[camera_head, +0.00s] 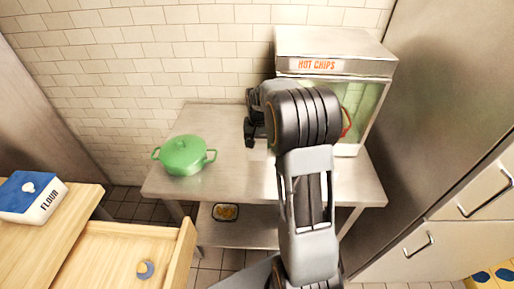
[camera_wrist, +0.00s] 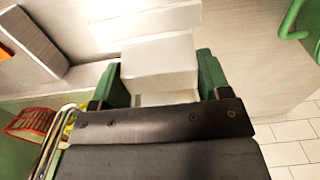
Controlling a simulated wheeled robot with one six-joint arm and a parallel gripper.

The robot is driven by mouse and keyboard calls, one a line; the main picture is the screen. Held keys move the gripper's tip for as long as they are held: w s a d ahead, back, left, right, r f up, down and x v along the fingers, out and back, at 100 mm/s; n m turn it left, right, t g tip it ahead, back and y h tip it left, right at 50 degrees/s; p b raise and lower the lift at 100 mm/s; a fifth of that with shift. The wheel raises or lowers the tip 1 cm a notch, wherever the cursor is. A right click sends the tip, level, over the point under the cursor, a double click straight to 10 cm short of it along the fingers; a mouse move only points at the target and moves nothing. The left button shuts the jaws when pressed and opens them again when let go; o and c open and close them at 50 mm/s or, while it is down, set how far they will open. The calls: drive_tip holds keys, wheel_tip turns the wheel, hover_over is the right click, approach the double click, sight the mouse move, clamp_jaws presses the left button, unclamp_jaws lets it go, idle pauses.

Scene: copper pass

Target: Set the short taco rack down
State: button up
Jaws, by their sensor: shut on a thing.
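My gripper (camera_wrist: 160,88) has green fingertips, one on each side of a pale grey, stepped metal piece, which I take to be the short taco rack (camera_wrist: 160,55). The gripper is shut on it. In the head view my gripper (camera_head: 250,132) is over the steel table (camera_head: 225,150), left of the hot chips cabinet. The rack cannot be made out there, as my arm and gripper cover that spot. Whether the rack touches the tabletop I cannot tell.
The hot chips cabinet (camera_head: 335,68) stands on the table's right, close to my arm. A green lidded pot (camera_head: 184,156) stands on its left. Bare tabletop lies between pot and gripper. A small dark tray (camera_head: 225,212) is on the lower shelf. An open wooden drawer (camera_head: 120,262) juts out at lower left.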

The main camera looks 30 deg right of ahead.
drive_tip(key=w+f, duration=0.1)
drive_tip(key=f, duration=0.1)
drive_tip(key=w+d+f, duration=0.1)
drive_tip(key=w+f, duration=0.1)
drive_tip(key=w+f+p, duration=0.1)
drive_tip(key=f, duration=0.1)
drive_tip(key=shift+w+d, duration=0.25)
drive_tip(key=shift+d, duration=0.05)
drive_tip(key=shift+f+p, duration=0.6)
drive_tip(key=shift+f, duration=0.9)
drive_tip(key=shift+f, duration=0.15)
drive_tip(key=o, duration=0.7)
